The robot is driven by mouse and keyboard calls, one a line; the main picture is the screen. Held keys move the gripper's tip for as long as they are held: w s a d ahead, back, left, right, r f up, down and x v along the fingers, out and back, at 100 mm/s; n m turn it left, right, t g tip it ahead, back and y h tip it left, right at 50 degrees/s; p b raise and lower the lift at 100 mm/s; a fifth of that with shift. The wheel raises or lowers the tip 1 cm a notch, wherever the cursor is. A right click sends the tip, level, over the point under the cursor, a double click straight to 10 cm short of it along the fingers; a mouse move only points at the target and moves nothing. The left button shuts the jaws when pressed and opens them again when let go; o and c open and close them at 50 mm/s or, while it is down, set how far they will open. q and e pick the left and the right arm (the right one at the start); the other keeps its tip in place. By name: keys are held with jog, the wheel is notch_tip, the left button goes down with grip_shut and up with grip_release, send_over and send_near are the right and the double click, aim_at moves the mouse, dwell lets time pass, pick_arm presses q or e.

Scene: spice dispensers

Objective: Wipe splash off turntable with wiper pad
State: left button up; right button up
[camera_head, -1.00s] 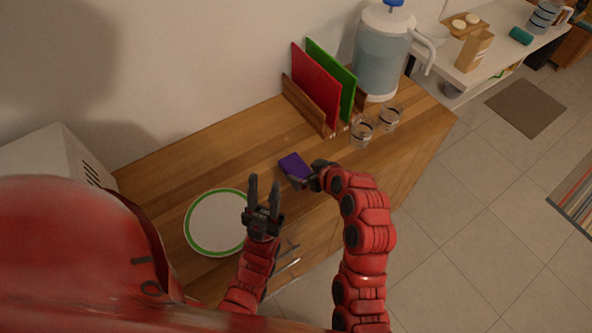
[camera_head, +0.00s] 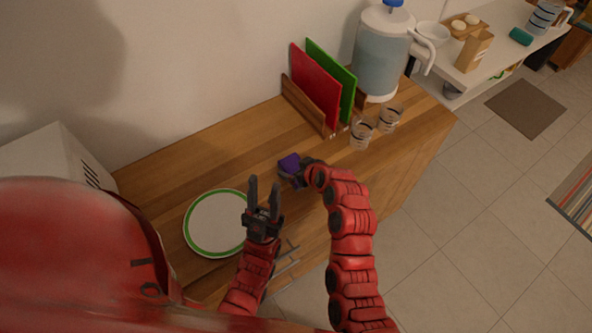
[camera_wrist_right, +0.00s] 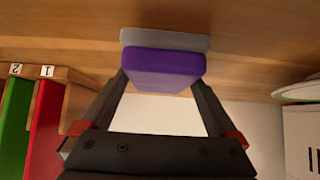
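The wiper pad (camera_head: 290,163) is a purple block with a grey layer. My right gripper (camera_head: 292,175) is shut on it above the wooden counter, right of the turntable. In the right wrist view the purple pad (camera_wrist_right: 165,72) sits between the two fingertips, its grey layer on the far side. The turntable (camera_head: 213,222) is a white disc with a green ring near its rim; a bit of its edge also shows in the right wrist view (camera_wrist_right: 300,90). I cannot make out a splash on it. My left gripper (camera_head: 264,192) is open and empty, in front of the turntable's right edge.
A rack with a red board (camera_head: 315,86) and a green board (camera_head: 334,80) stands at the back. Two glasses (camera_head: 361,133) and a water jug (camera_head: 382,50) stand to the right. A white box-shaped thing (camera_head: 45,160) is at left. The counter between boards and turntable is clear.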

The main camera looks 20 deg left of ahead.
jog(key=c, duration=1)
jog(key=shift+o, duration=0.2)
jog(key=shift+r, duration=0.55)
notch_tip(320, 180, up, 3)
jog(key=shift+f+p, duration=0.1)
jog(key=shift+p, duration=0.35)
jog(key=s+d+r, duration=0.1)
jog(key=s+d, duration=0.7)
jog(key=s, duration=0.5)
jog(key=shift+s+d+p, duration=0.25)
jog(key=shift+s+p, duration=0.05)
